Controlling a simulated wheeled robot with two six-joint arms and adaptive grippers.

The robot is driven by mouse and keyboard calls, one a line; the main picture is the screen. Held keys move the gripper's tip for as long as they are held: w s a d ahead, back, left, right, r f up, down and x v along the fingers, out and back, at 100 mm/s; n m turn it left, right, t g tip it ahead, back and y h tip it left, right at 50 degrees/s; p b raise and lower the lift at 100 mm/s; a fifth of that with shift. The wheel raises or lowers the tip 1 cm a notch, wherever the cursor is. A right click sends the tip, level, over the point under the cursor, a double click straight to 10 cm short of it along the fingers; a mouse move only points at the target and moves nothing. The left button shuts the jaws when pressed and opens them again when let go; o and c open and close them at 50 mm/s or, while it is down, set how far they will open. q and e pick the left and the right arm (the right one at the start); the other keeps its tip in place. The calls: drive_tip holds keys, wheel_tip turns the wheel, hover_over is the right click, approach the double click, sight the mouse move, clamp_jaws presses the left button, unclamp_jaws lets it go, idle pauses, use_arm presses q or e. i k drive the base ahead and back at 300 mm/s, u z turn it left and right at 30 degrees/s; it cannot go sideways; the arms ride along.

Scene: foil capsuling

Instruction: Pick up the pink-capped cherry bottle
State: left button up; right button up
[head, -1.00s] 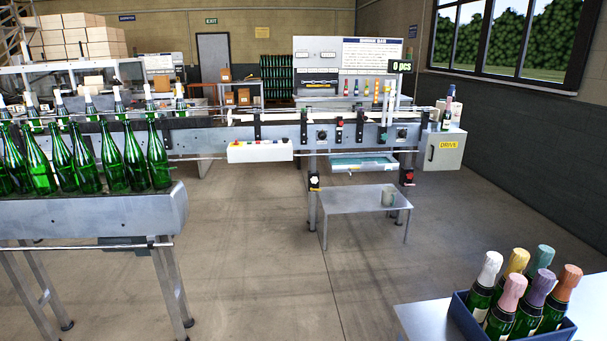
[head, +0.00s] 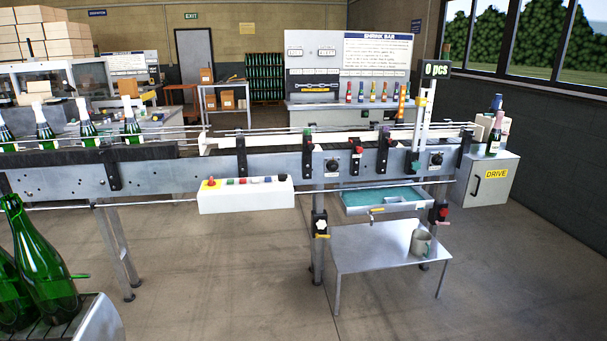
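A dark bottle with a pink cap (head: 494,138) stands upright on top of the grey DRIVE cabinet (head: 487,180) at the right end of the conveyor. Its label is too small to read, so I cannot tell whether it says cherry. A blue-capped bottle (head: 496,104) shows just behind it, partly hidden. Neither of my grippers is in view.
The conveyor (head: 170,174) crosses the view, with a white button box (head: 246,194) on its front. A low metal table (head: 375,250) with a mug (head: 421,242) stands below it. Green bottles (head: 40,265) stand at the lower left. Open floor lies in front.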

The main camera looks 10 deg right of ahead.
sight(493, 142)
drive_tip(key=i, duration=0.85)
drive_tip(key=z, duration=1.9)
drive_tip(key=i, duration=1.8)
drive_tip(key=z, duration=0.2)
drive_tip(key=i, duration=0.7)
drive_tip(key=z, duration=0.9)
drive_tip(key=i, duration=2.05)
drive_tip(key=u, duration=0.75)
